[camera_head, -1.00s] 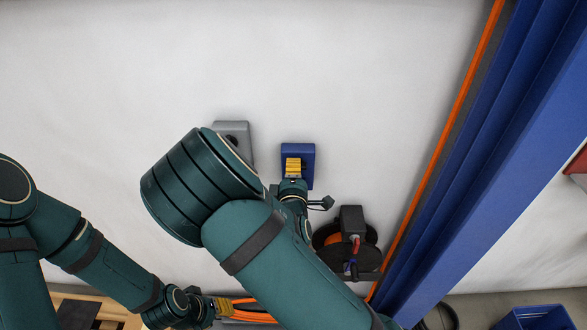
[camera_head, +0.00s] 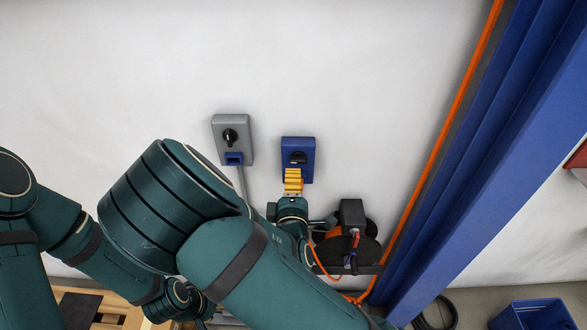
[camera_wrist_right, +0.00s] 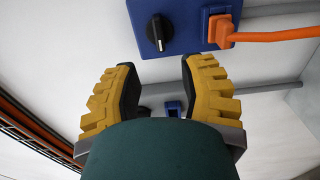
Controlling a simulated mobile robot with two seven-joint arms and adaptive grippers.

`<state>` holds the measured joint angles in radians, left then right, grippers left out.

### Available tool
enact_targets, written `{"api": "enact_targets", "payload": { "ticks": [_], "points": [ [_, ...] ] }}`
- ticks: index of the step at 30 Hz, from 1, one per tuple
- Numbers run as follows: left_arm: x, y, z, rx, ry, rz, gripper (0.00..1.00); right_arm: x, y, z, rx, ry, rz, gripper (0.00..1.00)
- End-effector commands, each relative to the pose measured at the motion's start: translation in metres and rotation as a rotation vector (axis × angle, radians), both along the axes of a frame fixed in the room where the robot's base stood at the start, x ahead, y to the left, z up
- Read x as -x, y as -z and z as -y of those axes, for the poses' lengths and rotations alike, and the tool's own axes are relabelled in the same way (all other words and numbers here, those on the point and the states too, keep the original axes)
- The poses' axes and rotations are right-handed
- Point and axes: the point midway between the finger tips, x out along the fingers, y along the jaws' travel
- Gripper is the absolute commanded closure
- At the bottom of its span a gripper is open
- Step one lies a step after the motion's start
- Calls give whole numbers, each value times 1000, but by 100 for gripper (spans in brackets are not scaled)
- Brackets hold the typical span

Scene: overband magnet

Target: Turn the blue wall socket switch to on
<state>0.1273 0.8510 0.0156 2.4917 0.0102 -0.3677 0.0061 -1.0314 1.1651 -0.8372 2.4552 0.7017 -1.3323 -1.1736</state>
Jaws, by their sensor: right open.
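The blue wall socket box (camera_head: 307,144) is on the white wall in the head view. Its black rotary knob (camera_head: 298,158) is uncovered, with its grip lying crosswise. In the right wrist view the blue box (camera_wrist_right: 184,18) shows the knob (camera_wrist_right: 158,30) with a pale mark, and an orange plug (camera_wrist_right: 225,30) in its socket. My right gripper (camera_head: 293,176) is just below the knob in the head view, overlapping the box's lower edge. In the wrist view its yellow fingers (camera_wrist_right: 160,80) are apart and empty, with the knob beyond them.
A grey switch box (camera_head: 232,130) with a black knob and a blue socket is left of the blue box. A cable reel (camera_head: 345,243) is right of my right gripper. A blue beam (camera_head: 480,150) stands further right. The wall above the boxes is clear.

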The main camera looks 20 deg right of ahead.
Motion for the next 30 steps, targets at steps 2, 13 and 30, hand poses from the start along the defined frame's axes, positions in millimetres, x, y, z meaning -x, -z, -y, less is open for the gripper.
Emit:
{"api": "enact_targets", "payload": {
  "ticks": [2,13,30],
  "points": [
    [0,0,0,0,0,0,59,15,0,-5,2,-3,-2,59],
    [0,0,0,0,0,0,59,44,0,-12,1,1,2,59],
    [0,0,0,0,0,0,59,43,13,-7,-47,14,-40,59]
  ]
}}
